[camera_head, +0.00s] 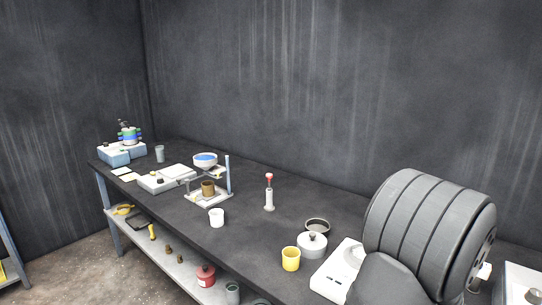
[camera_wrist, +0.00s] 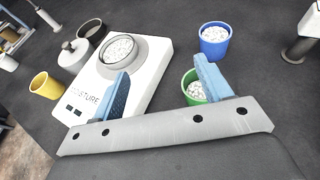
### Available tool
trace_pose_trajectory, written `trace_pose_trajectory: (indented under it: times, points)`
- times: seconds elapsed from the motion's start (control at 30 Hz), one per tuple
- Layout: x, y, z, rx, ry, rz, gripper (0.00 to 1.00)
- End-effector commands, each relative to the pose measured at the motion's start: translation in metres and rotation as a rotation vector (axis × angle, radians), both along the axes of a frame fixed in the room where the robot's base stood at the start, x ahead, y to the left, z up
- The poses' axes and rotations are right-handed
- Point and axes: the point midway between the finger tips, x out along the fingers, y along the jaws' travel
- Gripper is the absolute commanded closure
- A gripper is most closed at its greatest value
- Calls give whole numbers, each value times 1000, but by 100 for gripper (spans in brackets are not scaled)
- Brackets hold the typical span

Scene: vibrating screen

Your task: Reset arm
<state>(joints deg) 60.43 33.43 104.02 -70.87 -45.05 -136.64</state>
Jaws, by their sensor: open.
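My gripper (camera_wrist: 161,90) shows in the wrist view with its two blue fingers wide apart and nothing between them. It hangs over the white moisture analyser (camera_wrist: 150,68), whose round pan (camera_wrist: 121,50) holds white granules. A green cup (camera_wrist: 192,84) with white granules is partly hidden behind the right finger. A blue cup (camera_wrist: 214,42) with white granules stands beyond it. In the head view, my large grey arm link covers the right part of the bench, and my gripper is out of sight there. The analyser (camera_head: 335,268) is partly hidden behind the arm.
A yellow cup (camera_head: 290,259), a grey lidded pot (camera_head: 312,244) and a dark ring dish (camera_head: 317,225) stand left of the analyser. A white cup (camera_head: 216,218) and a stand with a blue bowl (camera_head: 205,160) are farther left. Bare bench (camera_head: 250,230) lies between.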

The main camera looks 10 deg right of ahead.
Motion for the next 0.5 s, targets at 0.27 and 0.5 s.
trace_pose_trajectory:
  times: [0.27,0.5]
  points:
    - [39,44,-2,-2,-6,66,29]
    - [67,82,-4,-2,-10,120,29]
